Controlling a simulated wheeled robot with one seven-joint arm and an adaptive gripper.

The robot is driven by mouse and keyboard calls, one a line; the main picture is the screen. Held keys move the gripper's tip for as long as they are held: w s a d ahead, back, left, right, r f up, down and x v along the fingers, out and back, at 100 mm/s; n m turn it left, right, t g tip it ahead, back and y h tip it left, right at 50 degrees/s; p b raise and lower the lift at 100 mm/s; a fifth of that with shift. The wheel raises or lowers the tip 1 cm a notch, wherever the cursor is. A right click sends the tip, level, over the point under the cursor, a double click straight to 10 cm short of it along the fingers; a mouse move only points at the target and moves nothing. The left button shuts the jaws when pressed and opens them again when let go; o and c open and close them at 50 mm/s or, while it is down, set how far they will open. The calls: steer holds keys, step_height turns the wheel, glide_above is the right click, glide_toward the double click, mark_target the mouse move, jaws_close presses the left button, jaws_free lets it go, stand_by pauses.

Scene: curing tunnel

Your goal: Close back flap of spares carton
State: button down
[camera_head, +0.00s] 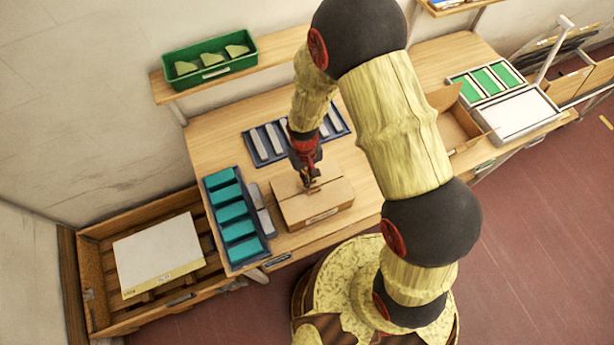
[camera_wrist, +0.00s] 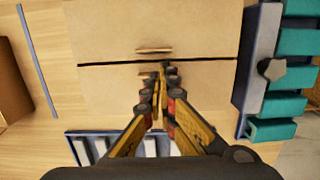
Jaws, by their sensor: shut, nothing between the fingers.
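A cardboard carton (camera_head: 318,207) sits on the wooden bench in the head view. Its top flaps look flat, and a dark seam runs between them. In the wrist view, the flap on the far side of the seam (camera_wrist: 205,30) and the back flap (camera_wrist: 105,90), nearer the bottom of that picture, both lie about level. My gripper (camera_head: 309,184) is shut and empty, pointing down over the back flap close to the seam. Its fingertips (camera_wrist: 162,70) hide part of the flap. I cannot tell whether they touch it.
A tray of teal blocks (camera_head: 206,184) lies left of the carton, with grey pieces beside it. A blue tray of grey bars (camera_head: 246,136) lies behind. An open carton (camera_head: 455,125) stands to the right. A green bin (camera_head: 211,77) sits on the shelf above.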

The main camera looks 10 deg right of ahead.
steer(key=shift+s+d+f, duration=0.1)
steer(key=shift+s+f, duration=0.1)
steer(key=shift+f, duration=0.25)
steer(key=shift+s, duration=0.2)
steer(key=shift+s+d, duration=0.1)
steer(key=shift+w+r+p, duration=0.15)
steer(key=shift+r+p, duration=0.2)
steer(key=shift+r, duration=0.4)
steer(key=shift+w+r+p, duration=0.15)
steer(key=shift+r+p, duration=0.15)
steer(key=shift+r, duration=0.4)
step_height(320, 180, up, 13)
steer(key=shift+s+f, duration=0.15)
steer(key=shift+s, duration=0.1)
